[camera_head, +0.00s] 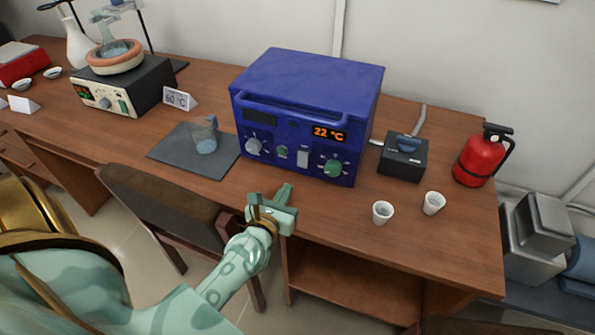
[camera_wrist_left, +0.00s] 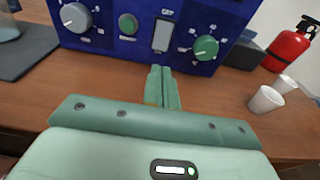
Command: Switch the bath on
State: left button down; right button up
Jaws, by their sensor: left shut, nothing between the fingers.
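A blue box-shaped device (camera_head: 308,110) stands on the wooden bench. Its orange display reads 22 °C. Its front has a grey knob (camera_wrist_left: 76,17), a small green button (camera_wrist_left: 128,23), a pale rectangular switch (camera_wrist_left: 162,35) and a green knob (camera_wrist_left: 205,47). A black unit (camera_head: 140,88) at the back left carries a round orange-rimmed bowl with a flask and has a lit display. I cannot tell for sure which one is the bath. My left gripper (camera_head: 286,190) is shut and empty, just in front of the blue device; its fingertips (camera_wrist_left: 161,70) show below the pale switch, apart from it.
A glass beaker (camera_head: 204,135) stands on a dark mat (camera_head: 172,152) left of the device. A small black box (camera_head: 403,158), a red extinguisher (camera_head: 478,160) and two white cups (camera_head: 383,212) stand to the right. A chair (camera_head: 165,205) stands before the bench.

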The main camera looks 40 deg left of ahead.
aim_at(302, 166)
pick_arm(q)
jog(key=b+x, duration=0.1)
jog(key=x, duration=0.7)
jog(key=shift+w+f, duration=0.15)
jog(key=shift+w, duration=0.2)
jog(key=shift+w+a+f, duration=0.1)
jog(key=shift+w+f, duration=0.1)
jog(key=shift+w, duration=0.05)
jog(key=shift+r, duration=0.1)
jog(key=shift+s, duration=0.1)
